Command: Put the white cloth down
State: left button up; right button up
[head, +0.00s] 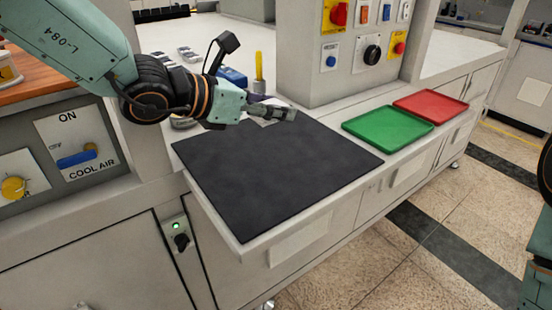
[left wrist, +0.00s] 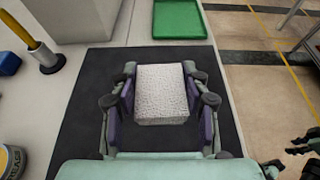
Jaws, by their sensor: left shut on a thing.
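The white cloth (left wrist: 162,92) shows in the left wrist view as a pale, textured, block-like bundle between the two fingers of my left gripper (left wrist: 161,98). The fingers are closed against its left and right sides. In the head view my left gripper (head: 280,113) is over the back edge of the dark mat (head: 280,175), and it mostly hides the cloth there. I cannot tell how much height lies between the cloth and the mat.
A green tray (head: 387,128) and a red tray (head: 431,106) lie on the counter right of the mat. A panel with switches (head: 368,45) stands behind. A yellow-handled tool (head: 259,70) stands upright behind my left gripper. Most of the mat is clear.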

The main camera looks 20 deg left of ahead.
pick_arm(q)
jog(key=shift+a+f, duration=0.1)
jog(key=shift+f, duration=0.3)
jog(key=b, duration=0.2)
send_over(272, 164)
notch_tip(272, 164, down, 5)
jog(key=shift+w+a+f, duration=0.15)
jog(key=shift+w+f, duration=0.05)
jog(key=shift+f, duration=0.4)
jog(key=f, duration=0.1)
jog(key=f+b, duration=0.1)
jog(key=shift+s+f, duration=0.2)
jog(key=shift+f, duration=0.2)
jog(key=shift+w+f, duration=0.2)
jog(key=shift+w, duration=0.05)
jog(key=shift+s+f, duration=0.1)
jog(key=shift+s, duration=0.05)
jog(key=o, duration=0.6)
jog(key=shift+c, duration=0.2)
jog(key=o, duration=0.4)
